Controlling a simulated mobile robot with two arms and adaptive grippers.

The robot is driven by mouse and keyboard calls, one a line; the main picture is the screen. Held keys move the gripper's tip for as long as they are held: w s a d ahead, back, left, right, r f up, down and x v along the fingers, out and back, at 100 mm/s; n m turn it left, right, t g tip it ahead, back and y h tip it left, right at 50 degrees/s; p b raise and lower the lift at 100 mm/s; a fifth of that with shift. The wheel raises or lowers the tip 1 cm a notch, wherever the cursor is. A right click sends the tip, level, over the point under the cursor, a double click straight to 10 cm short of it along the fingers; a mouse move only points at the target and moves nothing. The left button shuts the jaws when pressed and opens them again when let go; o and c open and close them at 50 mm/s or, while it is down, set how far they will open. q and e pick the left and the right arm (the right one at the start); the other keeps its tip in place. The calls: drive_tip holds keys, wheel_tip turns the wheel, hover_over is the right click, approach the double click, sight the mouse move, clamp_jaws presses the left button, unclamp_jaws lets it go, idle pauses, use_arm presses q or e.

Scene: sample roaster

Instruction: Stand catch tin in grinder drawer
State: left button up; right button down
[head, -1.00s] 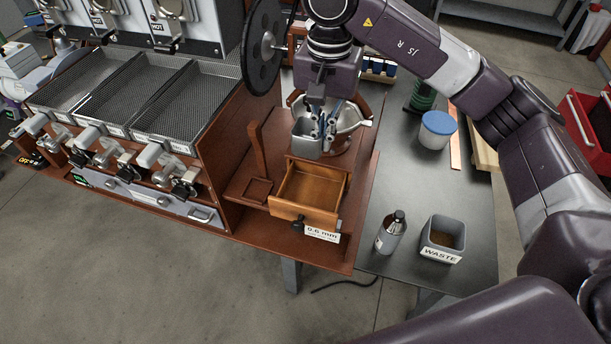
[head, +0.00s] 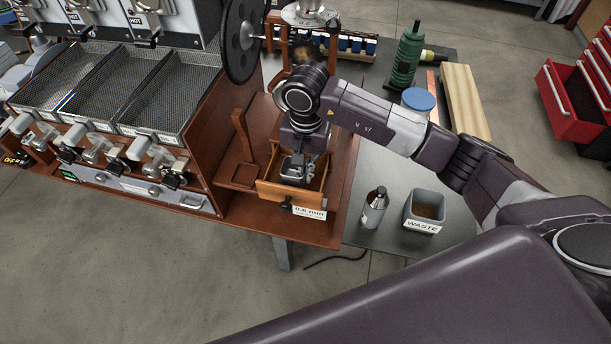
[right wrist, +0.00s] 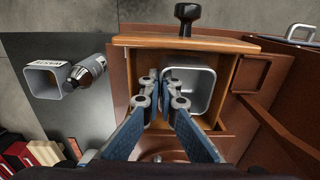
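The catch tin (head: 292,169), a small grey square metal cup, is inside the open wooden grinder drawer (head: 283,192). In the right wrist view the tin (right wrist: 197,82) is upright in the right part of the drawer (right wrist: 190,42). My right gripper (head: 306,166) points down into the drawer. Its blue fingers (right wrist: 163,88) are closed on the tin's left wall, one finger on each side. Whether the tin's base touches the drawer floor is hidden. My left gripper is not in view.
A wooden post with a square base (head: 243,172) stands left of the drawer. A dark bottle (head: 374,208) and a grey WASTE bin (head: 424,211) stand on the table to the right. A blue-lidded tub (head: 418,100) is behind them.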

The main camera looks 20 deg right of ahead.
wheel_tip(320, 180, down, 2)
drive_tip(key=shift+f+p, duration=0.25)
drive_tip(key=shift+p, duration=0.05)
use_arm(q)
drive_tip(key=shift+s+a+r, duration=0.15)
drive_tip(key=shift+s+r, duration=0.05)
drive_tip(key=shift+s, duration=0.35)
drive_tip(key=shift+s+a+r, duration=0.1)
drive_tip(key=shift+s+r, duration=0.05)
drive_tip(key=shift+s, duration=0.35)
use_arm(e)
drive_tip(key=shift+f, duration=0.25)
drive_tip(key=shift+f, duration=0.2)
drive_tip(key=c, duration=2.2)
unclamp_jaws()
drive_tip(key=shift+r, duration=0.1)
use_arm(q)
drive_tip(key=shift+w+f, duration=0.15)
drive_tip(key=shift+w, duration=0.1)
use_arm(e)
drive_tip(key=shift+o, duration=0.2)
